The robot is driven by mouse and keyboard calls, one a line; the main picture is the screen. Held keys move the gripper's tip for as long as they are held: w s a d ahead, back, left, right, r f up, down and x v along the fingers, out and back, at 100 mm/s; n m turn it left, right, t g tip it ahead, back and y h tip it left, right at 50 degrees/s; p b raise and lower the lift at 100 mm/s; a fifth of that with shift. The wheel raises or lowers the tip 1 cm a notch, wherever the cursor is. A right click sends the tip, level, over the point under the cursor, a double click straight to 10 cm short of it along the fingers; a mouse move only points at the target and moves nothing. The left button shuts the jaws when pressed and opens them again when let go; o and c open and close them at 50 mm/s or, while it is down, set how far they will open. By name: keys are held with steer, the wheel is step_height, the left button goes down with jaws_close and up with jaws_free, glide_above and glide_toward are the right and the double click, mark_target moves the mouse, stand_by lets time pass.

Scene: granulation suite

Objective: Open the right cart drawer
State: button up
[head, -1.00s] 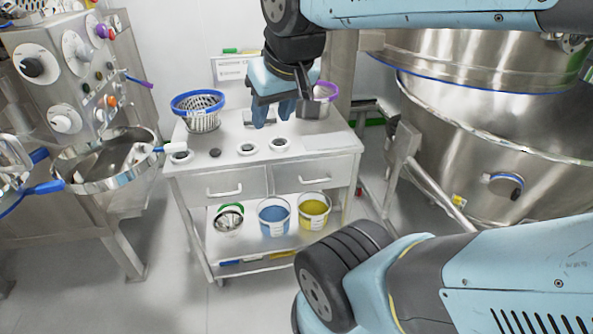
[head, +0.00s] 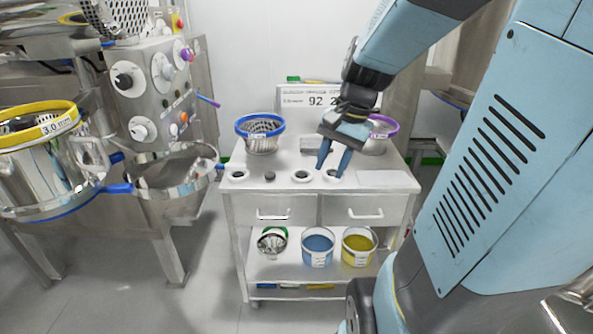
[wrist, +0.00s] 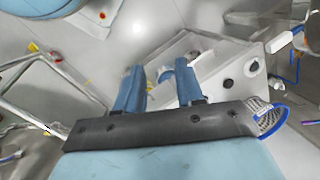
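The white cart (head: 232,215) stands ahead with two closed drawers side by side under its top. The right drawer (head: 352,208) has a light bar handle (head: 366,215) across its front. The left drawer (head: 285,208) has a similar handle. My gripper (head: 332,174) hangs over the cart top, above and behind the right drawer front, with its blue fingers pointing down. The fingers are spread with nothing between them. In the wrist view the fingers (wrist: 157,90) are also apart, with part of the cart beyond them. The drawer handle cannot be made out clearly there.
A blue-rimmed basket (head: 262,145) and a purple-rimmed container (head: 378,145) stand on the cart top. Blue (head: 318,257) and yellow (head: 358,257) buckets sit on the lower shelf. A steel machine with a control panel (head: 150,85) stands left. The floor before the cart is clear.

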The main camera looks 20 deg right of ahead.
steer(key=w+d+f+m+g+y, duration=0.1)
steer(key=w+d+f+m+y, duration=0.45)
steer(key=f+m, duration=0.35)
steer(key=m+t, duration=1.8)
steer(key=m, duration=1.2)
glide_toward(368, 218)
steer(key=x, duration=1)
steer(key=shift+w+f, duration=0.2)
steer(key=shift+w, duration=0.1)
steer(key=shift+c, duration=0.2)
jaws_close()
steer(key=shift+s, duration=0.1)
